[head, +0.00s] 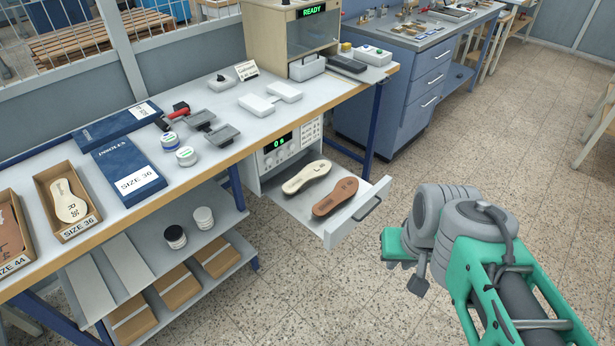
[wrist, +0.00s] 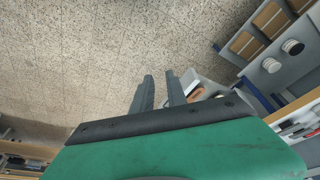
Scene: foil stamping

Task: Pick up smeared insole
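A cream insole (head: 307,177) and a brown insole (head: 335,196) lie side by side in the pulled-out white drawer (head: 350,232) under the bench. Both carry small dark marks; I cannot tell whether either is smeared. Another cream insole (head: 70,203) with dark print lies in the open SIZE 36 box on the bench. In the wrist view, my gripper (wrist: 159,76) is open and empty, its two fingers apart over the floor. Part of the drawer (wrist: 220,98) shows just right of the fingers, with a bit of brown insole in it. In the head view my arm is right of the drawer.
The bench (head: 235,128) holds blue boxes (head: 128,170), small jars, a hand tool, white blocks and a machine showing READY (head: 295,40). A blue cabinet (head: 420,85) stands behind. The floor (head: 440,150) around my arm is clear.

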